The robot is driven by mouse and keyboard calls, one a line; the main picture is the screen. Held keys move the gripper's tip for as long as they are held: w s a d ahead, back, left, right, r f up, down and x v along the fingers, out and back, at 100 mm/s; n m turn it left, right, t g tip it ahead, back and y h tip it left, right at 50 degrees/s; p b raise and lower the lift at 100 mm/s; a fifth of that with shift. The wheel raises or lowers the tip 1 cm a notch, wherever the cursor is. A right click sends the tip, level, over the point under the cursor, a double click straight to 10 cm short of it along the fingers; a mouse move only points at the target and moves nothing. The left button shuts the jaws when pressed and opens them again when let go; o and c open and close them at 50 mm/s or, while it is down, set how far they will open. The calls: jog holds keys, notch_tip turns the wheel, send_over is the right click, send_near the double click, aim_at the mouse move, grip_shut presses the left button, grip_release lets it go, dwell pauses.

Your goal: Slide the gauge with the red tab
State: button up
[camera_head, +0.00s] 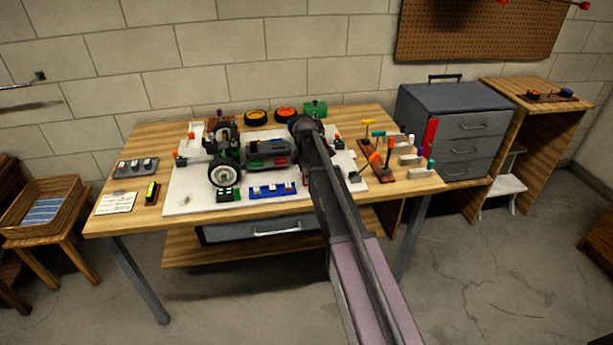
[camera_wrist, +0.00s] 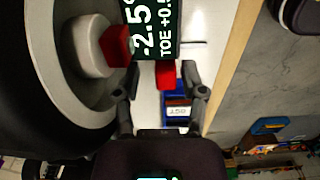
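In the wrist view, my gripper (camera_wrist: 163,85) has its two fingers spread apart. A small red tab (camera_wrist: 166,74) shows between them, with gaps on both sides; I cannot tell its depth relative to the fingertips. A dark green panel (camera_wrist: 152,30) with white text, including "-2.5°" and "TOE +0.5", is just beyond. A large wheel (camera_wrist: 62,70) with a white hub and a second red piece (camera_wrist: 117,47) fills the left. In the head view, the car (camera_head: 266,152) and green panel (camera_head: 228,194) stand on the white mat; my fingers cannot be made out there.
A blue holder (camera_head: 272,190) stands at the mat's front; a blue piece (camera_wrist: 177,110) also shows between my fingers. Tools in a wooden rack (camera_head: 378,172) and a grey drawer cabinet (camera_head: 455,120) are on the right.

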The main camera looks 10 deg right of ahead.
jog(key=shift+r, duration=0.1)
dwell(0.3)
notch_tip(320, 180, up, 9)
jog(key=p, duration=0.9)
jog(key=shift+r, duration=0.1)
